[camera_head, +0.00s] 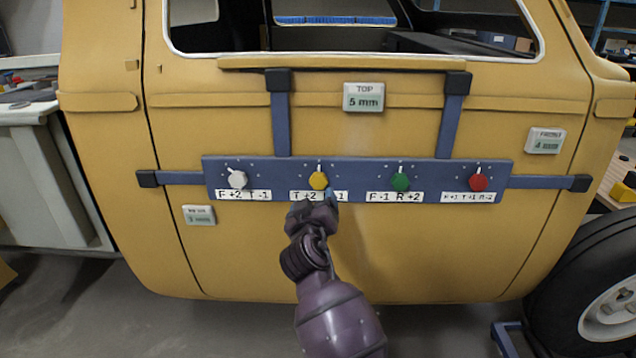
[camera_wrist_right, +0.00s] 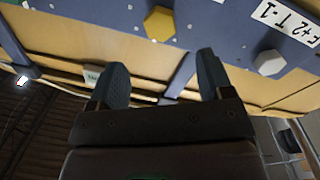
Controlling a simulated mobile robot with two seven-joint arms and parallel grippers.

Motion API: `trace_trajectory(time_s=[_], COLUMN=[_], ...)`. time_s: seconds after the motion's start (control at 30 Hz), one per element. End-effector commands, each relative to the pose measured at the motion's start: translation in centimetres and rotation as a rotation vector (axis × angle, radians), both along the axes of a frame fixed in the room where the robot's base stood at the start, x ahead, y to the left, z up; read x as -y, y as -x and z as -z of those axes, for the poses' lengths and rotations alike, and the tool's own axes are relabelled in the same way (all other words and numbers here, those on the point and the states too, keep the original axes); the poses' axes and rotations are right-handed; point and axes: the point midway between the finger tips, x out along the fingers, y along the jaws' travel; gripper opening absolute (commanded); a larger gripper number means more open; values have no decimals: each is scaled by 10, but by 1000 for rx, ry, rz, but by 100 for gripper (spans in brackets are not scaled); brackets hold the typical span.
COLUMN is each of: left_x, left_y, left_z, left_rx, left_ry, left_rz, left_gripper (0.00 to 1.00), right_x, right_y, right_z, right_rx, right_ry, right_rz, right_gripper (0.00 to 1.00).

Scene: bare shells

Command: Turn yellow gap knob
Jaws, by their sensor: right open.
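The yellow knob (camera_head: 318,181) sits on a blue bar (camera_head: 275,170) fixed across a yellow car door, second from the left. It also shows in the right wrist view (camera_wrist_right: 159,23) as a yellow hexagon. My right gripper (camera_head: 318,203) is just below the yellow knob and covers part of its label. In the right wrist view its two dark fingers (camera_wrist_right: 163,75) stand wide apart and empty, with the knob beyond their tips. I cannot see any contact with the knob. My left gripper is not in view.
A white knob (camera_head: 237,179) is to the left; green (camera_head: 400,181) and red (camera_head: 478,178) knobs are to the right. Display tags read TOP 5 mm (camera_head: 363,97) and 4 mm (camera_head: 545,141). A wheel (camera_head: 600,290) stands at the lower right.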

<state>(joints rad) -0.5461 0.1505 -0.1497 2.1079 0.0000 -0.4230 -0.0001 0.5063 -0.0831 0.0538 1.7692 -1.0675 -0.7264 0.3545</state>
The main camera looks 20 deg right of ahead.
Motion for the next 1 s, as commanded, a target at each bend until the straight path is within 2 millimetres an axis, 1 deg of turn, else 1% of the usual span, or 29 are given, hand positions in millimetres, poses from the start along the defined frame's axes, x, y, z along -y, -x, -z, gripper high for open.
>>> trace_trajectory(time_s=[0.3, 0.5, 0.7, 1.0], left_x=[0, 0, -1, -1], left_y=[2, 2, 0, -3], left_z=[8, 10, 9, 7], left_rx=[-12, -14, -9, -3], left_ry=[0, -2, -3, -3], left_rz=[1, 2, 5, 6], left_gripper=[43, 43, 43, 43], right_x=[26, 39, 45, 45], right_y=[-48, -71, -82, -83], right_z=[1, 2, 1, 0], right_rx=[-1, -2, -1, -1], right_ry=[3, 1, 0, -1], right_rz=[-2, -2, -2, -3], right_gripper=[73, 73, 73, 73])
